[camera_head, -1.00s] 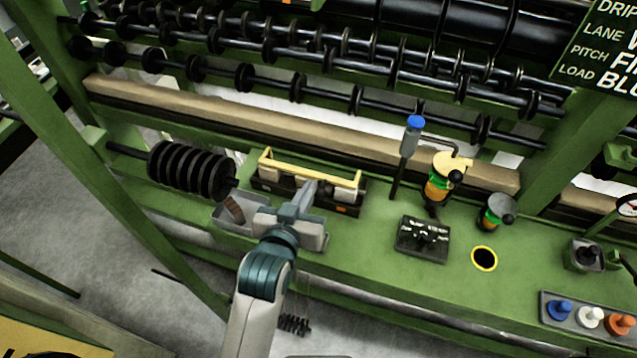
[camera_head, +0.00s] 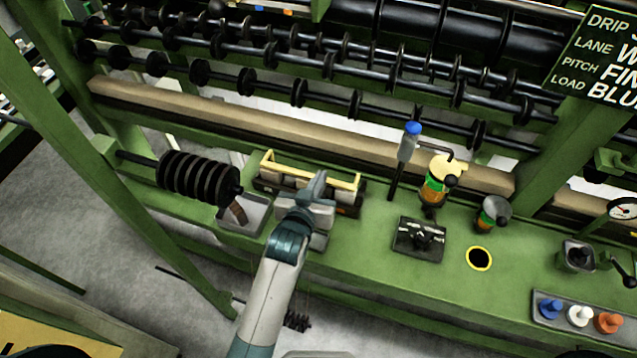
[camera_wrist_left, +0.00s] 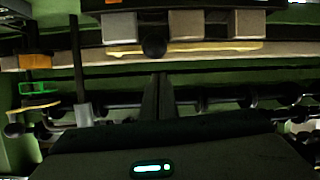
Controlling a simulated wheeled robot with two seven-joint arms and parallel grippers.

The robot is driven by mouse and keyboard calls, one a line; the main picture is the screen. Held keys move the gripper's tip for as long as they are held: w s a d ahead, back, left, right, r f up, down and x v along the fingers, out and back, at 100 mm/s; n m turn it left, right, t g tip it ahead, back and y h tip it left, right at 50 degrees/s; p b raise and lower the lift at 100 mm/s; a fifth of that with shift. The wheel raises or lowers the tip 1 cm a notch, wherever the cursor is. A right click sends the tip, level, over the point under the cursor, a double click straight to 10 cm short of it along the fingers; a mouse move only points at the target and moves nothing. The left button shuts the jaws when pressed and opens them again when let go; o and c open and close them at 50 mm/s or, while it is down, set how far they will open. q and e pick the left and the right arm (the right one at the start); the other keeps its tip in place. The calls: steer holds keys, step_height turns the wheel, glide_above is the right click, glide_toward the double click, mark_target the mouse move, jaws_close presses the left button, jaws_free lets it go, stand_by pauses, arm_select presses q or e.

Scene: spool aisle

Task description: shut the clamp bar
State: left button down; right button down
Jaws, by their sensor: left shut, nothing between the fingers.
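The clamp bar (camera_head: 295,169) is a yellow bar with short upright ends, raised above a dark box (camera_head: 349,211) holding pale grey blocks. In the left wrist view the yellow bar (camera_wrist_left: 215,47) runs across the top, below the grey blocks (camera_wrist_left: 188,24). My left gripper (camera_head: 319,180) is shut and empty at the front of the box. Its fingers (camera_wrist_left: 158,82) point toward the bar and overlap it in the head view; I cannot tell whether they touch. My right gripper is not in view.
A roll of black discs (camera_head: 198,178) and a grey tray (camera_head: 243,214) lie left of the box. A blue-topped tool (camera_head: 408,145), an orange-and-green bottle (camera_head: 437,187) and a black switch panel (camera_head: 419,238) stand to the right. The green bench between has free room.

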arm_select(q)
steer(key=shift+s+a+f, duration=0.1)
steer(key=shift+s+f, duration=0.5)
steer(key=shift+s, duration=0.05)
steer(key=shift+f, duration=0.1)
